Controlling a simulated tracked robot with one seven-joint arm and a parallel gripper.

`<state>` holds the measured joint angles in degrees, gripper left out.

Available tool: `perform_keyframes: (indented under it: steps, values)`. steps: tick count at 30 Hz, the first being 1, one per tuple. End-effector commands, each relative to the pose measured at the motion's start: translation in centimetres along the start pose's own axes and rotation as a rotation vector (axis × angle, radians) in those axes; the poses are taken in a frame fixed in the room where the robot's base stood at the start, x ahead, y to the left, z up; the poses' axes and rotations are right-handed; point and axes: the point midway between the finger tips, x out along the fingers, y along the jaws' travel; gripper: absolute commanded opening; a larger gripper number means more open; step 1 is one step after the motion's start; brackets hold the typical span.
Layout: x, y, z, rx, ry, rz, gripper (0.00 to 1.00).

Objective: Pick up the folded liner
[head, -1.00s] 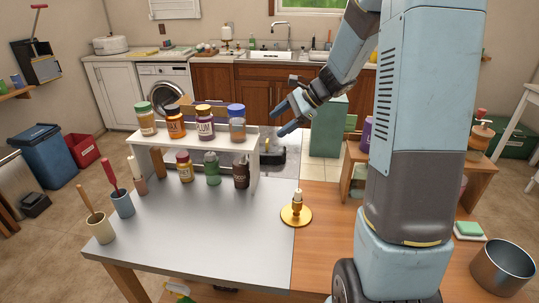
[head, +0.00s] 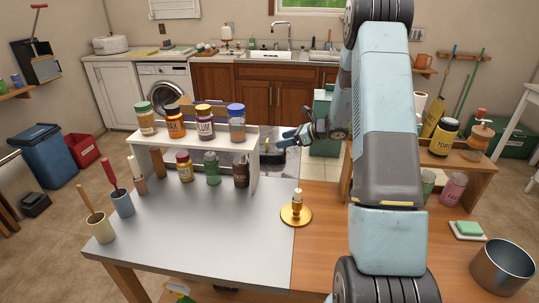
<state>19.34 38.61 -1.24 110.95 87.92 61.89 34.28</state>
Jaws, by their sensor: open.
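I cannot make out a folded liner in the head view. My gripper (head: 282,141) is beyond the table, just right of the white shelf's right end, pointing left. It is small in view, and its jaws are open with nothing seen between them. A dark object (head: 272,158) lies below and behind it, partly hidden by the shelf. A green bin-like box (head: 325,108) stands on the floor to the right of the gripper, partly covered by my arm.
A white shelf (head: 254,165) holds several jars on top, with bottles beneath. A gold candlestick (head: 296,213) stands near the table's middle. Cups with tools stand at left. A wooden shelf (head: 470,168), a soap dish (head: 468,235) and a metal pot (head: 503,268) are at right.

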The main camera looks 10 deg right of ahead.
Motion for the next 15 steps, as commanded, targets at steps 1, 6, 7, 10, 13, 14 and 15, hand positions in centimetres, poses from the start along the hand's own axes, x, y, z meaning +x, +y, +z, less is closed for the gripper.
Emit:
perform_keyframes:
  steps: [1,6,7,10,13,14,15]
  values:
    - [1.1,0.1,0.0,-0.001,0.000,0.004,0.73]
    - [3.7,0.0,0.1,-0.003,0.000,0.002,0.73]
    - [4.0,0.0,0.1,-0.002,0.000,0.002,0.73]
    - [4.9,0.0,0.0,-0.002,0.001,0.002,0.73]
    - [5.3,0.0,0.1,-0.002,0.001,0.001,0.73]
    - [5.4,0.0,0.1,-0.003,0.001,0.001,0.73]
    - [5.5,-0.1,0.1,-0.003,0.001,0.001,0.73]
